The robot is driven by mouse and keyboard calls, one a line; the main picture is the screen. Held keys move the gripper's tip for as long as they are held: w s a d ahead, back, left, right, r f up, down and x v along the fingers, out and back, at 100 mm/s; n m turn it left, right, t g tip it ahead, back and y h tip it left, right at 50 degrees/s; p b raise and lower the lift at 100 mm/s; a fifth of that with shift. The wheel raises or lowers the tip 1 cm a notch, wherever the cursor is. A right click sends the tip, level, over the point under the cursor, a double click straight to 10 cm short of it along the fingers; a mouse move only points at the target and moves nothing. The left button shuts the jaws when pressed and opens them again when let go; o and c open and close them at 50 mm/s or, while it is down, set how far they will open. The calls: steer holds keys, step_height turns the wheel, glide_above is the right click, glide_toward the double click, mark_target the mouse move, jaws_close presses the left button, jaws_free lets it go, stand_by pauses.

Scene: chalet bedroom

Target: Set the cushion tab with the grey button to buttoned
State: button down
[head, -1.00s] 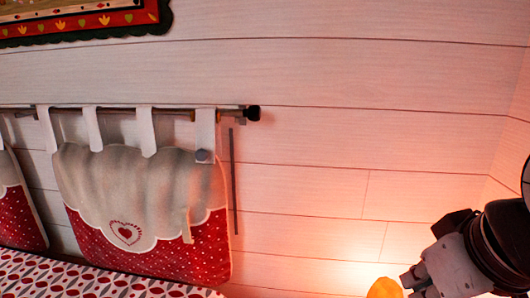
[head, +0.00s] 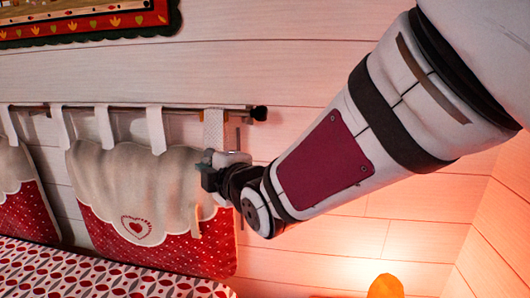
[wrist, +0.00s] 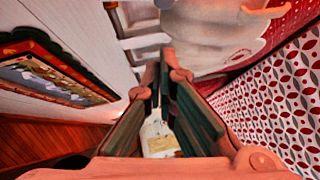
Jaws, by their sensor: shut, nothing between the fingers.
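The cushion (head: 130,185), grey-beige above and red with white dots below, hangs by white tabs from a rail (head: 180,108) on the wall. Its rightmost tab (head: 214,128) goes up to the rail. My gripper (head: 208,173) is shut and empty in front of the cushion's upper right corner, just below this tab. It hides the tab's lower end and the grey button, so I cannot tell whether they touch. In the wrist view, the green-padded fingers of my gripper (wrist: 167,68) point toward the cushion (wrist: 215,35).
More white tabs (head: 157,130) hang along the rail to the left. A patterned bedspread (head: 100,270) lies below. A framed picture (head: 80,20) hangs above, and an orange lamp (head: 386,287) glows at bottom right. The wall right of the rail end is bare.

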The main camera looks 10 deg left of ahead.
mark_target(211, 136)
steer(key=w+d+x, duration=0.1)
steer(key=d+x, duration=0.1)
steer(key=x, duration=1)
steer(key=shift+w+f, duration=0.2)
steer(key=shift+w, duration=0.2)
steer(key=shift+w+d+f, duration=0.1)
steer(key=shift+d, duration=0.05)
steer(key=w+f+b, duration=0.2)
steer(key=b, duration=0.1)
steer(key=shift+w, duration=0.25)
steer(key=shift+s, duration=0.1)
